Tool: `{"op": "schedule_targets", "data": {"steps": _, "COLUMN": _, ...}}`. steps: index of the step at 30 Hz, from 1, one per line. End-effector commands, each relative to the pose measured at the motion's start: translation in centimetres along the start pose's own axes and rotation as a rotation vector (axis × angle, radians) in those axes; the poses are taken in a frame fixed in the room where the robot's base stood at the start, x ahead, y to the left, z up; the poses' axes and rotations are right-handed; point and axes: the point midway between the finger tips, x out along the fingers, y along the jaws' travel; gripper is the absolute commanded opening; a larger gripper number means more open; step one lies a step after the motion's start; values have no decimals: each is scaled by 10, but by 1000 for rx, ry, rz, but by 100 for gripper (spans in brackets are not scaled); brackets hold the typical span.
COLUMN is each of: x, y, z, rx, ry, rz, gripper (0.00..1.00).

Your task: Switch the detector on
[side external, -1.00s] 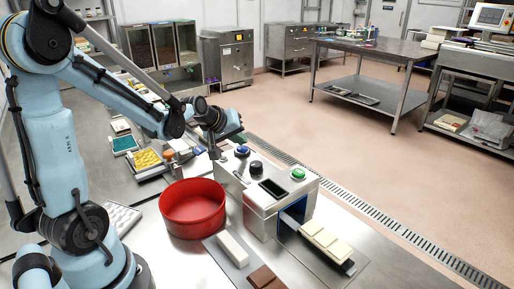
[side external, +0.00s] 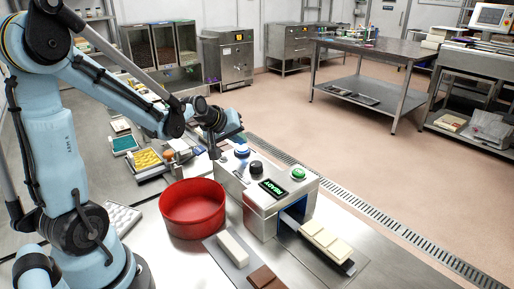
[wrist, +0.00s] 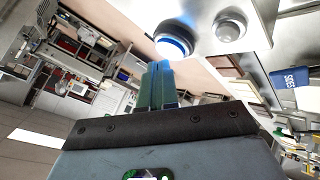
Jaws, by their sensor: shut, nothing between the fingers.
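The detector (side external: 262,207) is a steel box on the bench with a tunnel opening at its front. Its display (side external: 272,189) is lit green and reads READY. On its top are a blue button (side external: 242,150) with a lit ring, a black knob (side external: 256,167) and a green button (side external: 298,173). My gripper (side external: 216,152) is just left of the blue button. In the wrist view my shut, empty fingers (wrist: 158,80) point at the blue button (wrist: 174,42), which glows; I cannot tell whether they touch it.
A red bowl (side external: 192,212) stands left of the detector. Pale bars (side external: 325,238) lie on the belt at its front. A yellow tray (side external: 147,161) is behind the bowl.

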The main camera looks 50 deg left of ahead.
Motion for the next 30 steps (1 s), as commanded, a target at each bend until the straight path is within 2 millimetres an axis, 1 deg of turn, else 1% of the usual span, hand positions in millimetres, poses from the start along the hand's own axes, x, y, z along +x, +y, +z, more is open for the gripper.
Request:
{"op": "schedule_targets", "data": {"steps": 7, "x": -3, "y": 2, "z": -2, "rx": 0, "ry": 1, "rz": 0, "gripper": 0}}
{"op": "schedule_targets", "data": {"steps": 24, "x": -38, "y": 27, "z": -27, "rx": 0, "ry": 0, "rz": 0, "gripper": 0}}
{"op": "schedule_targets", "data": {"steps": 30, "x": -42, "y": 30, "z": -30, "rx": 0, "ry": 0, "rz": 0, "gripper": 0}}
